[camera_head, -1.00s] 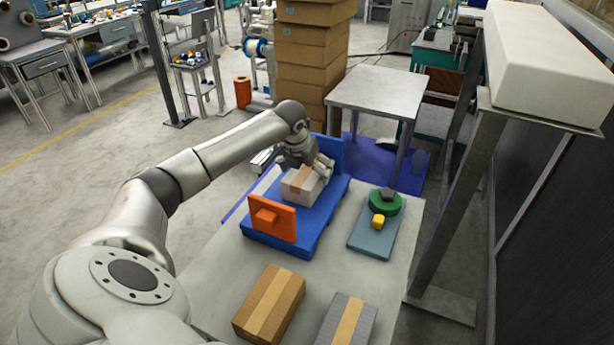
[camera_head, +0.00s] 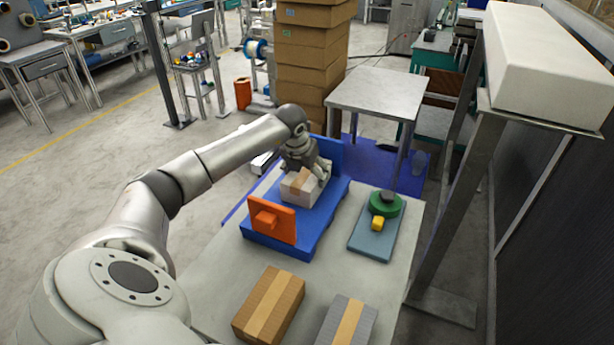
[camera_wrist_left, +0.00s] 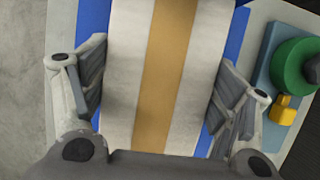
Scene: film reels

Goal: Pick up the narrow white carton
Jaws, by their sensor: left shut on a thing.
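The narrow white carton (camera_head: 300,187) has a tan tape strip along its top and sits on a blue fixture (camera_head: 328,210) on the table. It fills the middle of the left wrist view (camera_wrist_left: 122,80). My left gripper (camera_head: 307,178) is over the carton from above, its fingers on either side. In the left wrist view the gripper (camera_wrist_left: 165,95) has one finger along each long side of the carton, shut on it. The carton's underside is hidden, and I see no clear gap beneath it. My right gripper is not in view.
An orange block (camera_head: 272,222) stands at the fixture's near end. A grey-blue plate (camera_head: 372,240) with a green disc (camera_head: 385,205) and yellow piece (camera_head: 377,223) lies to the right. A brown carton (camera_head: 268,305) and a grey carton (camera_head: 346,322) lie nearer.

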